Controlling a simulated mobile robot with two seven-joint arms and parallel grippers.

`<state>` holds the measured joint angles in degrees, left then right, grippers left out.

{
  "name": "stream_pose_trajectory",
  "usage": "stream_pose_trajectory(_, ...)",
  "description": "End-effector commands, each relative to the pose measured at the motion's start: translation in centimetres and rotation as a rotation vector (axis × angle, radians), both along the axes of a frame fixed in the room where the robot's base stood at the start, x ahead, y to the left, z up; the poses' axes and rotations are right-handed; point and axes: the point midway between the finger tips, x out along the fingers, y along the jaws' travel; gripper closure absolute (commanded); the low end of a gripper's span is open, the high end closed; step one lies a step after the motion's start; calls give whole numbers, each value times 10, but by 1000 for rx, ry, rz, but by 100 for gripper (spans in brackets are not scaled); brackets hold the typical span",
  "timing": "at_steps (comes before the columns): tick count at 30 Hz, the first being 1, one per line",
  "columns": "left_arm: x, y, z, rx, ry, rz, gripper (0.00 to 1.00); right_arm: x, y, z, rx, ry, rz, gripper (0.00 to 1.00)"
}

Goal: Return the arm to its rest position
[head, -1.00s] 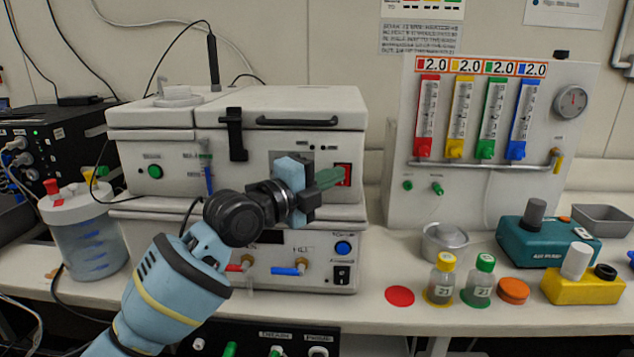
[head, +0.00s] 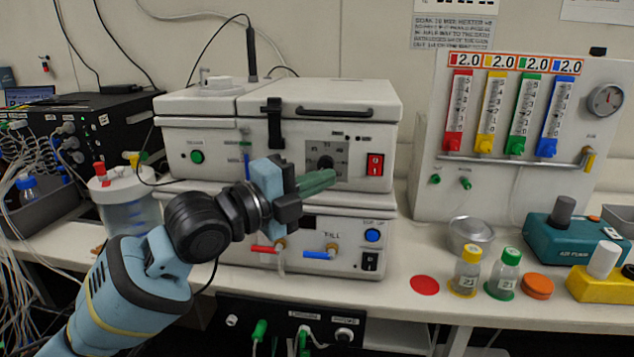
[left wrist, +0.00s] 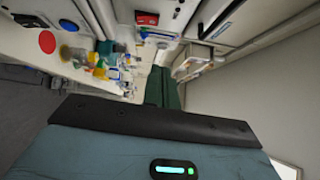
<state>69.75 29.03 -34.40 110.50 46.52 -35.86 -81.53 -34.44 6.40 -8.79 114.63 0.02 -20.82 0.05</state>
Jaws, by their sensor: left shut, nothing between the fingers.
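My left gripper (head: 318,183) is shut and empty, with its green fingers together and pointing right. It is in front of the white shaker unit (head: 180,140), to the left of and below the red switch (head: 375,164) in the head view. I cannot tell from this view how far it is from the panel. The arm comes in from the lower left, bent at the wrist. In the left wrist view the closed green fingers (left wrist: 165,90) point away from the camera. My right gripper is in neither view.
A flowmeter panel (head: 430,200) with several coloured tubes stands at the right. A yellow-capped bottle (head: 466,272), a green-capped bottle (head: 503,275), a metal bowl (head: 471,236) and a teal pump (head: 570,238) stand on the bench. A clear jar (head: 128,205) stands left of the shaker.

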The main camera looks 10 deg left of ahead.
Motion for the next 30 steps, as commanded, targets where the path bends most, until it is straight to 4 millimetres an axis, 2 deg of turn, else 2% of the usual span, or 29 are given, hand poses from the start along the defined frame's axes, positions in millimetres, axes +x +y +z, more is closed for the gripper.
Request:
stream_pose_trajectory(13, -3, 3, 0, -3, 3, 0, 100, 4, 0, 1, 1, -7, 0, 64)
stream_pose_trajectory(17, -3, 3, -17, -38, 52, 7, 100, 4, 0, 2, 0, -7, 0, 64)
stream_pose_trajectory(20, -4, 5, -48, -105, 141, 25, 100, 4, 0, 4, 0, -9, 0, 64)
stream_pose_trajectory(23, -8, 9, -89, -196, 259, 56, 100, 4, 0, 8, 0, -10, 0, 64)
stream_pose_trajectory(30, -35, 23, -190, -419, 540, 163, 100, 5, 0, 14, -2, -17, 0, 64)
